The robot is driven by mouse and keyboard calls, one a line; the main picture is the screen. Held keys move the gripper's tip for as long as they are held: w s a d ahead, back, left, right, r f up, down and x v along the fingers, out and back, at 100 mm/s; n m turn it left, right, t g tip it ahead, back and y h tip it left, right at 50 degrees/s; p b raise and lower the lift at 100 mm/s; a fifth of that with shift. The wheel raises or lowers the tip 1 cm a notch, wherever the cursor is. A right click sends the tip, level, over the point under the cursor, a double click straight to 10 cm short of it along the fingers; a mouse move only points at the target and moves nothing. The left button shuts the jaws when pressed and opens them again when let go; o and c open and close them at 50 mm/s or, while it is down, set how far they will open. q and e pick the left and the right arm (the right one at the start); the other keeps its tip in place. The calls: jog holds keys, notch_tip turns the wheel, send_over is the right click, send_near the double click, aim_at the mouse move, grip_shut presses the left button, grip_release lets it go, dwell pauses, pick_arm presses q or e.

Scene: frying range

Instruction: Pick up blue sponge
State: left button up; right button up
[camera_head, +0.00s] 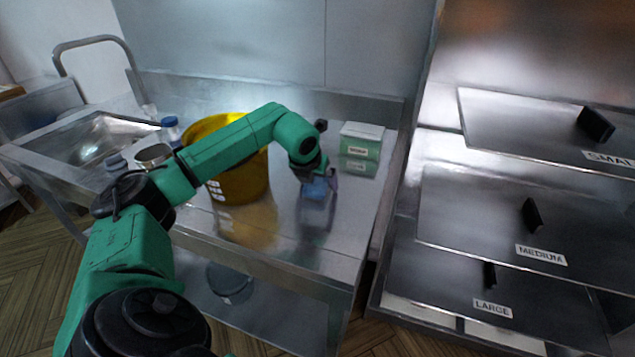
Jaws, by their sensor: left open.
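A small blue sponge (316,190) lies on the steel counter (340,215), right of the yellow bucket. My left gripper (317,181) is directly at the sponge, with its fingers pointing down at it. The gripper is open, and its dark fingers and wrist hide part of the sponge. I cannot tell whether the fingers touch it. My right gripper is not in view.
A yellow bucket (240,183) stands behind my left forearm. Green and white boxes (360,150) stand close right of the gripper. Bottles (171,128) and a sink (105,135) are at the left. The counter front is clear.

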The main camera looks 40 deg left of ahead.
pick_arm(q)
jog(key=c, duration=1.3)
